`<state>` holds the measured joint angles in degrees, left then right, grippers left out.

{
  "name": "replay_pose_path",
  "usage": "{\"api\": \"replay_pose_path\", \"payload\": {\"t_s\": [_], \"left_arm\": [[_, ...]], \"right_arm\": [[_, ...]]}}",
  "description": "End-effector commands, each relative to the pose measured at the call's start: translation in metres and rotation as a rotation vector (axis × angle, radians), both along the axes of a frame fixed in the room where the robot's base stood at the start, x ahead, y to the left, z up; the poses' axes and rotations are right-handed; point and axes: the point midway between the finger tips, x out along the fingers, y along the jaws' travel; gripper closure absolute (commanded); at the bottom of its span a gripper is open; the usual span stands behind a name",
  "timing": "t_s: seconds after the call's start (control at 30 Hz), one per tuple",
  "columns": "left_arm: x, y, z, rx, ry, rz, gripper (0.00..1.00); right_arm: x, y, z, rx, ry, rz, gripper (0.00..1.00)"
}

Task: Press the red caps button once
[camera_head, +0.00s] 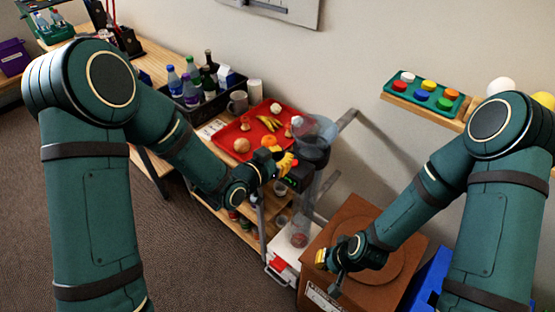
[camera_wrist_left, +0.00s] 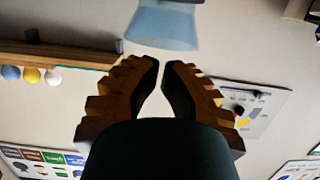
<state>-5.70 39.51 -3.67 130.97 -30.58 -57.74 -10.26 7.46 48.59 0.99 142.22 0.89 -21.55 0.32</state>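A green board (camera_head: 437,101) on the wall shelf at the upper right of the head view carries several coloured round caps or buttons. A red one (camera_head: 399,86) is in its front row at the left end. My left gripper (camera_head: 285,163) is well to the left of that board, beside a dark device (camera_head: 299,177) under a clear hopper. Its fingertips (camera_wrist_left: 160,63) are nearly together with nothing between them in the left wrist view. My right gripper (camera_head: 328,270) hangs empty over the brown box with fingers apart. No button marked as caps is legible.
A red tray (camera_head: 230,133) with fruit and a black crate (camera_head: 225,88) of bottles stand on the left table. A brown box (camera_head: 352,218) stands below my right gripper. A white box (camera_head: 283,250) with a red patch sits low on the cart.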

Motion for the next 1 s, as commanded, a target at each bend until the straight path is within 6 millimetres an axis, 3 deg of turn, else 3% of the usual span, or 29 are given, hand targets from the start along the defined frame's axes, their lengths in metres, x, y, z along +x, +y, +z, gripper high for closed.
{"api": "replay_pose_path", "payload": {"t_s": [0.3,0.4,0.6,1.0], "left_arm": [[0.048,-0.037,-0.015,0.000,0.001,-0.001,1.00],[0.045,-0.034,-0.035,0.002,0.006,0.000,1.00],[0.045,-0.034,-0.051,0.001,0.002,0.000,1.00],[0.045,-0.033,-0.055,0.001,0.001,0.000,1.00]], "right_arm": [[0.000,0.000,0.005,0.001,0.000,0.000,1.00],[0.000,0.000,0.004,0.001,0.000,0.000,1.00],[0.000,0.000,0.004,0.001,0.000,0.000,1.00],[0.000,0.000,0.004,0.001,0.000,0.000,1.00]]}}
